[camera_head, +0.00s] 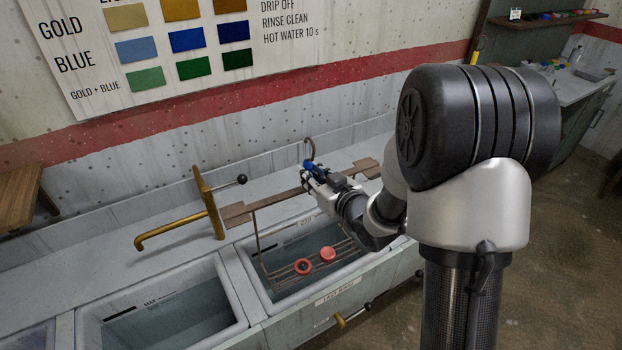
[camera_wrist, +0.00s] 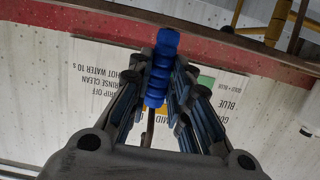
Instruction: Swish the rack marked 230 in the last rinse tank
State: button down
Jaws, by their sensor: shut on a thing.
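My gripper (camera_head: 318,178) is shut on the blue ribbed grip (camera_head: 308,165) of a rack; the grip also stands between my fingers in the wrist view (camera_wrist: 160,68). The rack (camera_head: 262,208) has a brown crossbar with flat ends, a hook above, and thin side rods leading down to a wire shelf. Two red round pieces (camera_head: 327,254) sit on that shelf. The shelf is over or inside the last rinse tank (camera_head: 238,284), whose front label reads LAST RINSE. I cannot tell how deep the shelf is in the water. A faint mark, perhaps 230, shows below the crossbar.
Another water-filled tank (camera_head: 170,310) lies to the left. A brass tap (camera_head: 205,205) with a black-knobbed lever stands behind, close to the crossbar's left end. A brass valve handle (camera_head: 350,316) sticks out at the front. A colour chart (camera_head: 180,40) hangs on the wall.

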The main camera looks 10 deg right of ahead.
jog(key=r+p, duration=0.2)
jog(key=r, duration=0.1)
jog(key=r+p, duration=0.2)
jog(key=r, duration=0.1)
jog(key=r+p, duration=0.2)
jog(key=r, duration=0.1)
jog(key=shift+s+d+r, duration=0.2)
jog(key=shift+s+r, duration=0.2)
dwell(0.5)
